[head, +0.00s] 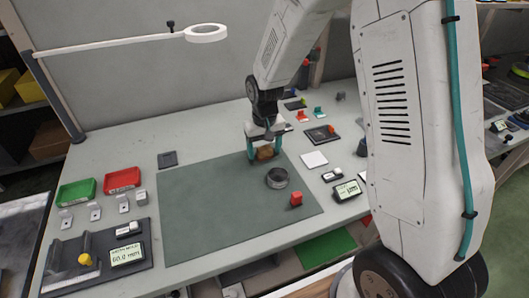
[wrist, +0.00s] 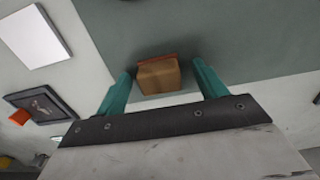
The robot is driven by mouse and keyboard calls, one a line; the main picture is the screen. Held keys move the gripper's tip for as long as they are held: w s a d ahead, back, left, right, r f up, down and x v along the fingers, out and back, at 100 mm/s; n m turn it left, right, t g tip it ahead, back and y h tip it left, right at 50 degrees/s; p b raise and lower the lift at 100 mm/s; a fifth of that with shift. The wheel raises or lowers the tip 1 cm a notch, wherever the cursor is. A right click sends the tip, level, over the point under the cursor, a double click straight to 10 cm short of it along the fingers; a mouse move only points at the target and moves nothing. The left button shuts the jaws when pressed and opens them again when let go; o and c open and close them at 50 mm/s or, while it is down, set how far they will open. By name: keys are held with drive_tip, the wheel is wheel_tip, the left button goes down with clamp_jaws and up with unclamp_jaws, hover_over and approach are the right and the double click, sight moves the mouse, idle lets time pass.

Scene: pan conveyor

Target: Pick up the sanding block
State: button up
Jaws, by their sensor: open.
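The sanding block (wrist: 158,75) is a small brown block with a reddish edge along its far side. In the wrist view it lies between the two teal fingers of my gripper (wrist: 160,88), with a gap on each side. In the head view the block (head: 265,153) sits near the far edge of the green mat (head: 215,203), partly hidden by the fingers. My gripper (head: 265,150) points down over it, open, one finger to each side. No contact shows.
A grey metal ring (head: 277,178) and a red block (head: 296,199) stand nearby on the mat. A white square (head: 314,159) and a dark framed plate (head: 322,135) lie to the right. Green (head: 77,193) and red (head: 122,180) trays stand at the left. The mat's left part is clear.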

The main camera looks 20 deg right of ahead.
sight(265, 148)
drive_tip(key=c, duration=1.2)
wheel_tip(265, 148, up, 10)
